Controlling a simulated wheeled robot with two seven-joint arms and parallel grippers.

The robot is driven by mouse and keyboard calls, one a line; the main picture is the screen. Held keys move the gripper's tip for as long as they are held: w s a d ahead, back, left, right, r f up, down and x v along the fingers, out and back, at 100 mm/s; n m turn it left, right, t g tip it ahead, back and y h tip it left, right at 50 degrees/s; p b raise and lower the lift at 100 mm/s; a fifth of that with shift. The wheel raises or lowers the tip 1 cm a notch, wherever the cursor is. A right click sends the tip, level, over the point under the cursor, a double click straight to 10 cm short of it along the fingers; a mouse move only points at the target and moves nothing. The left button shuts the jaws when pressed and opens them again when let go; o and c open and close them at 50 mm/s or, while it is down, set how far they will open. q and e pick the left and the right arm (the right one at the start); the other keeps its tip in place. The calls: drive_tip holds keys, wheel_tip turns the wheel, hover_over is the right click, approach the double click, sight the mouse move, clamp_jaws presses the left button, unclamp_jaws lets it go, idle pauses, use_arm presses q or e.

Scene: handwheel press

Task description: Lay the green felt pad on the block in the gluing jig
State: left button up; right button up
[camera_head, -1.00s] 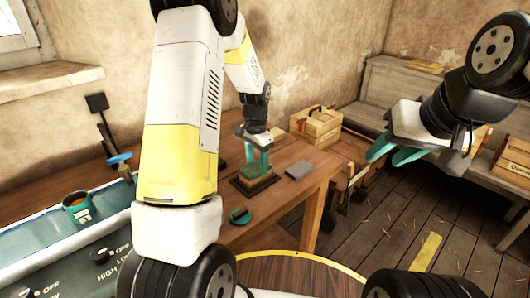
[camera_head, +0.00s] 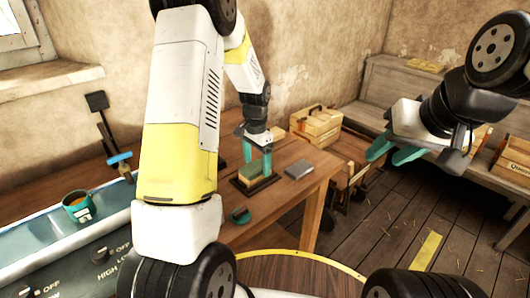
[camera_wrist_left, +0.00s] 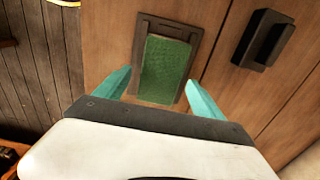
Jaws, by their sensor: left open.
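The green felt pad (camera_wrist_left: 167,68) lies on the block in the gluing jig, covering its top in the left wrist view. In the head view the block (camera_head: 253,177) shows a tan side under the green top. The dark jig (camera_wrist_left: 193,38) frames it on the table. My left gripper (camera_head: 257,172) points down over the jig, its teal fingers open on either side of the block and pad. In the left wrist view, its fingers (camera_wrist_left: 160,88) stand apart from the pad. My right gripper (camera_head: 383,160) is empty and its fingers look apart, away from the table.
A grey flat piece (camera_head: 298,169) lies right of the jig. A small dark object (camera_head: 239,215) lies nearer on the table (camera_head: 275,214). A wooden box (camera_head: 316,124) stands behind. A cup (camera_head: 78,206) stands on the machine at left.

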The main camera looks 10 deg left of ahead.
use_arm(q)
drive_tip(key=shift+r, duration=0.1)
wheel_tip(320, 180, up, 7)
drive_tip(key=s+r+n+t+h, duration=0.2)
drive_tip(key=s+r+n+t, duration=0.25)
drive_tip(key=s+r, duration=1.15)
drive_tip(key=s+d+r+n+t, duration=0.1)
drive_tip(key=s+n, duration=0.1)
drive_tip(key=s, duration=0.7)
drive_tip(key=shift+d+r+t, duration=0.3)
drive_tip(key=shift+d+t, duration=0.05)
